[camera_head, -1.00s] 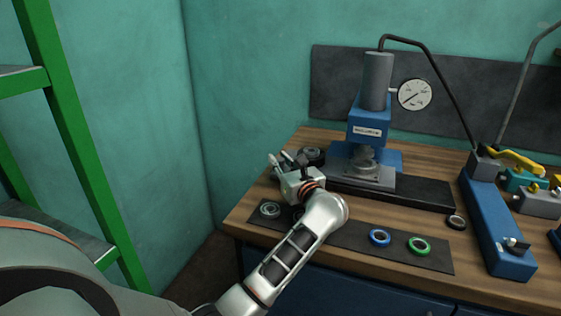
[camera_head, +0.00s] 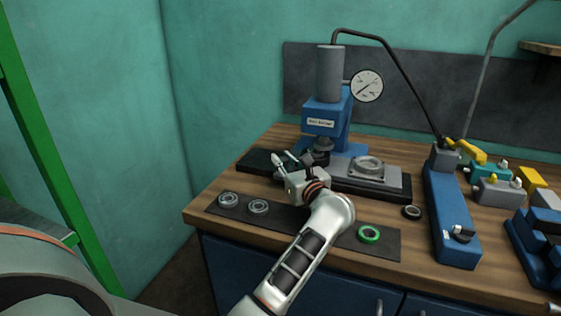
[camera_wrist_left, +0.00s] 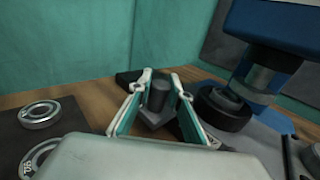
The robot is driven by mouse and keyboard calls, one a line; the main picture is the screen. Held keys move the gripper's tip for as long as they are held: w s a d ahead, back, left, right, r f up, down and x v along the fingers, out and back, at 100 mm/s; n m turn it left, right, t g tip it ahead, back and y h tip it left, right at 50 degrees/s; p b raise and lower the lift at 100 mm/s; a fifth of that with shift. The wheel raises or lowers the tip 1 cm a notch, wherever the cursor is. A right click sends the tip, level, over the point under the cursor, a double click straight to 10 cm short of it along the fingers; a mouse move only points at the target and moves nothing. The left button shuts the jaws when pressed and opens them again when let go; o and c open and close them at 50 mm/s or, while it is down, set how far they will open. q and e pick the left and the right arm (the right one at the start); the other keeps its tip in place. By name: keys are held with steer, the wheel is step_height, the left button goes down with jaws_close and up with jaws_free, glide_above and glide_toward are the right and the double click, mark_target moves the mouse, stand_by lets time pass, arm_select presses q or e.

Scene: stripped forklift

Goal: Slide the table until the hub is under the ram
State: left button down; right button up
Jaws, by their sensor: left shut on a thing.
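The sliding table (camera_head: 345,176) is a grey plate on a long black rail (camera_head: 400,188) beneath the blue press. My left gripper (camera_head: 297,163) is shut on an upright grey post (camera_wrist_left: 159,95) at the table's left end; the left wrist view shows the post between the fingers. A dark round piece (camera_wrist_left: 222,108), apparently the hub, stands just right of the post. The ram (camera_wrist_left: 252,82) shows above it, and the two overlap in the picture; exact alignment is unclear. My right gripper is out of view.
A dark mat (camera_head: 290,217) in front holds two silver bearings (camera_head: 229,199) and a green ring (camera_head: 369,234). A black ring (camera_head: 412,212) lies near the rail's right end. A blue pump (camera_head: 453,215) stands further right. The gauge (camera_head: 367,85) is beside the ram cylinder.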

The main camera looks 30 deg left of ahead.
arm_select(q)
steer(key=shift+w+d+f, duration=0.1)
steer(key=shift+w+d, duration=0.05)
steer(key=shift+d, duration=0.4)
steer(key=shift+w+d+f, duration=0.1)
steer(key=shift+d, duration=0.4)
steer(key=shift+d+r, duration=0.1)
steer(key=shift+d, duration=0.15)
steer(key=shift+w+d, duration=0.1)
steer(key=c, duration=1.8)
jaws_free()
steer(key=shift+c, duration=0.2)
steer(key=shift+d, duration=0.15)
steer(key=shift+r, duration=0.1)
